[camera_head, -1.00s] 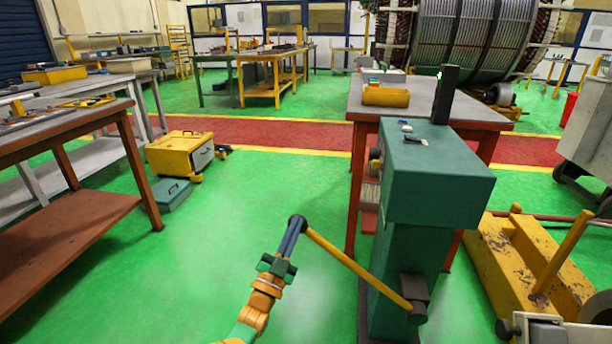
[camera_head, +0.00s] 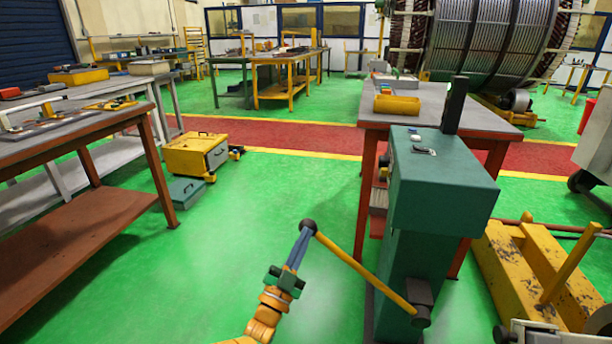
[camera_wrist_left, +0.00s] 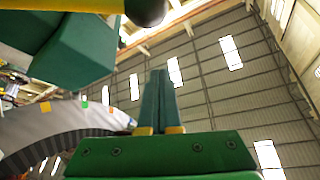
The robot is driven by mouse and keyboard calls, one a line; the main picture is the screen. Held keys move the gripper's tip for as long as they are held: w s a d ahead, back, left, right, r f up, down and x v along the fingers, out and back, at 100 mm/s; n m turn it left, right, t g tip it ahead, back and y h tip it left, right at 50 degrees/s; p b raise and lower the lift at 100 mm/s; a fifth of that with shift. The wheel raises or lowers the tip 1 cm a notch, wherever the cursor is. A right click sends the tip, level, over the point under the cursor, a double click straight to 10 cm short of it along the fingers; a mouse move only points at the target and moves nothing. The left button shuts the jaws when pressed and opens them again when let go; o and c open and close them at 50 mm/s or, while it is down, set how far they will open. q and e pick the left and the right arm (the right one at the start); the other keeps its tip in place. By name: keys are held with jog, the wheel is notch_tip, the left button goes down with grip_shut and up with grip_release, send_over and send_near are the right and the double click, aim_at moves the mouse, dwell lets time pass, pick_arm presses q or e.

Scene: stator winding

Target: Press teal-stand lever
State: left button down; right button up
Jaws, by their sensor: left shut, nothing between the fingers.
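The teal stand (camera_head: 443,195) stands right of centre in the head view, in front of a red-legged table. Its lever is a yellow rod (camera_head: 362,266) that slants up and left from a dark pivot to a black knob (camera_head: 308,226). My left gripper (camera_head: 304,234) points upward, with its fingertips at the knob, partly overlapping it in the picture. In the left wrist view my shut, empty fingers (camera_wrist_left: 158,75) show below the knob (camera_wrist_left: 147,10), with a gap between them in the picture. I cannot tell whether they touch. My right gripper is out of view.
A yellow metal frame (camera_head: 520,280) lies on the floor right of the stand. The red-legged table (camera_head: 480,119) stands behind it. A brown workbench (camera_head: 90,215) is at left, and a yellow box (camera_head: 188,157) sits on the floor. Green floor left of the lever is clear.

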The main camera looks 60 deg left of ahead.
pick_arm(q)
jog(key=shift+v, duration=2.9)
jog(key=shift+a+f, duration=0.15)
jog(key=shift+a, duration=0.05)
